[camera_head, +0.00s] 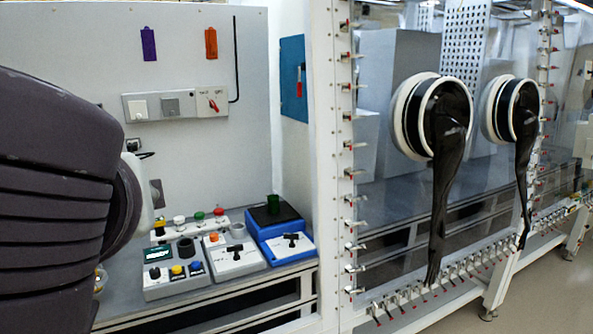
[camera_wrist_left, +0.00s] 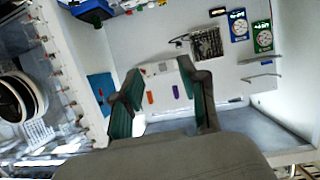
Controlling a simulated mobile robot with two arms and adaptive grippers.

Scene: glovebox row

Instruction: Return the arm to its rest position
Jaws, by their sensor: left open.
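My left arm (camera_head: 60,200) fills the left edge of the head view, a dark ribbed link with a pale joint cover. The hand itself is not visible there. In the left wrist view my left gripper (camera_wrist_left: 163,100) shows two teal-padded fingers spread apart, with nothing between them. Behind the fingers is the pale back wall with small orange and purple tags. My right gripper is in neither view.
A bench (camera_head: 225,290) carries a control box (camera_head: 170,278), a white box (camera_head: 235,262) and a blue device (camera_head: 272,232). A switch panel (camera_head: 175,104) is on the wall. Glovebox ports with hanging black gloves (camera_head: 447,180) stand at right. Floor shows at lower right.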

